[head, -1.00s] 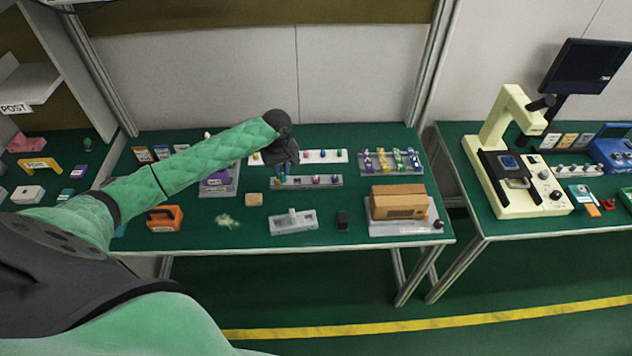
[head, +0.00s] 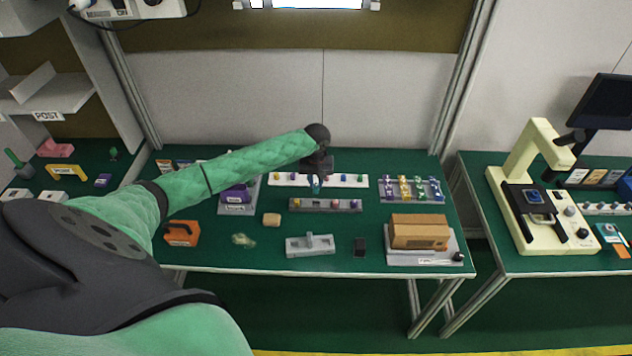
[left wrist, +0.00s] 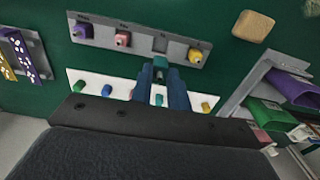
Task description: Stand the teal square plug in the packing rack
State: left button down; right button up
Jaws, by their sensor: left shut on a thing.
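The teal plug (left wrist: 160,62) is held between the fingertips of my left gripper (left wrist: 161,70), which is shut on it. In the head view, the plug (head: 316,187) hangs under the left gripper (head: 316,180), behind the grey rack. The grey rack (head: 325,209) holds yellow, red and purple plugs. In the left wrist view, the rack (left wrist: 142,40) has an empty place between its pink-red and yellow plugs. The held plug is close to that empty place; I cannot tell its height above it. My right gripper is out of view.
A white strip (head: 282,179) with several coloured pegs lies behind the rack. Another grey rack (head: 384,196) stands right, and a purple block (head: 236,194) left. A wooden block (head: 271,219), grey fixture (head: 298,252) and brown box (head: 418,230) are in front.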

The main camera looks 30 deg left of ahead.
aim_at(316, 192)
pick_arm(q)
jog(key=shift+r+p, duration=0.2)
jog(key=shift+p, duration=0.45)
jog(key=shift+f+b, duration=0.35)
jog(key=shift+f, duration=0.2)
jog(key=shift+f+b, duration=0.45)
jog(key=shift+f, duration=2.05)
jog(key=shift+p, duration=0.45)
